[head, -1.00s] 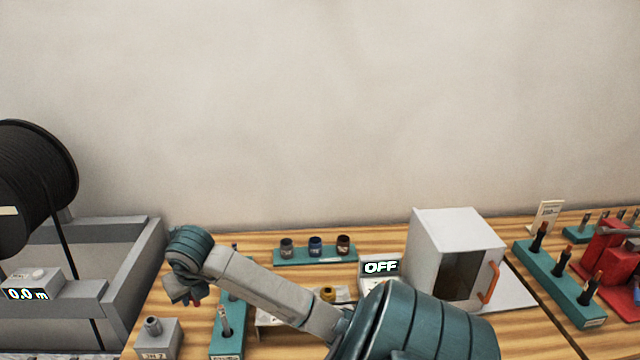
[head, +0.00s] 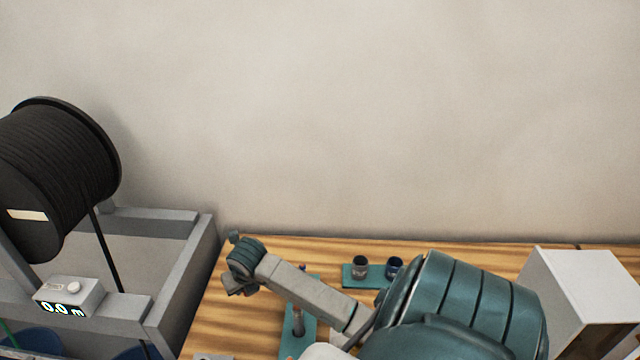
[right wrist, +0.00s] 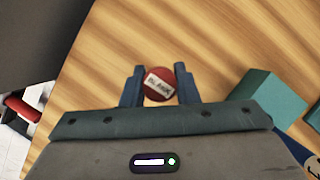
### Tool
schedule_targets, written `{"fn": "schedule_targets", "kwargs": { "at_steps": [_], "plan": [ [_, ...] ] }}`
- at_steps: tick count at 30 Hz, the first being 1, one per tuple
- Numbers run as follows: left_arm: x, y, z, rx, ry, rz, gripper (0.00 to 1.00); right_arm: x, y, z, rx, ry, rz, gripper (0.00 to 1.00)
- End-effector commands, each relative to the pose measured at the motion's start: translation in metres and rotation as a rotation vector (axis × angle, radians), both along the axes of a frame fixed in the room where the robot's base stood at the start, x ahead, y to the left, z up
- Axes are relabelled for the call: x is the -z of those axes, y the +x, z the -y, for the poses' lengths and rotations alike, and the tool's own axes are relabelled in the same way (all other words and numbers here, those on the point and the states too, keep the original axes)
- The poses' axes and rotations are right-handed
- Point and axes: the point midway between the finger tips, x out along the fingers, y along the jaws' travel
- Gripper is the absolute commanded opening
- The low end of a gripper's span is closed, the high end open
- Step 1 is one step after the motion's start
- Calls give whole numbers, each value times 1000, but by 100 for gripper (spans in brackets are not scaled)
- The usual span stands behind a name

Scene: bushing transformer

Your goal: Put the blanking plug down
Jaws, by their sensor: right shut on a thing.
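The blanking plug (right wrist: 159,84) is a round red piece with a white label, seen end-on in the right wrist view. My right gripper (right wrist: 159,86) is shut on it, with a dark blue finger on each side. In the head view my right gripper (head: 238,288) hangs near the left end of the wooden bench, and the plug cannot be made out there. Bare wood (right wrist: 215,50) shows around the plug; its height above the bench is hard to tell. My left gripper is not in view.
A grey frame with a black cable spool (head: 60,165) and a 0.0 m display (head: 62,309) stands left of the bench. A teal rack (head: 360,283) with small pots and a white box (head: 580,295) stand to the right. A teal block (right wrist: 270,97) shows in the right wrist view.

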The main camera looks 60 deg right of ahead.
Motion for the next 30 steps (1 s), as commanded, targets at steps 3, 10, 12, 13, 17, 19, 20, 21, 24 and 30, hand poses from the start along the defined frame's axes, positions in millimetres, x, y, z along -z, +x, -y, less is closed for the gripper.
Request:
{"fn": "schedule_targets", "kwargs": {
  "at_steps": [3,10,12,13,17,19,20,21,24,30],
  "plan": [
    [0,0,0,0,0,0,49,0,4,5,1,-2,-1,6],
    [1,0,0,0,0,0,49,4,37,48,4,-3,0,6],
    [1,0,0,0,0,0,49,6,48,62,5,-1,-1,6],
    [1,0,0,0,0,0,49,6,53,69,5,-1,-1,6],
    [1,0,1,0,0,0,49,10,74,94,5,1,-1,6],
    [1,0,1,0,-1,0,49,12,83,105,4,1,-1,6],
    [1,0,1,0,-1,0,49,12,86,109,4,1,0,6],
    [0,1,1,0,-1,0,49,12,89,113,2,0,-1,6],
    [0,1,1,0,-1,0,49,13,94,119,2,1,0,6],
    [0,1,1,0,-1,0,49,28,99,125,1,3,-3,6]
  ]
}}
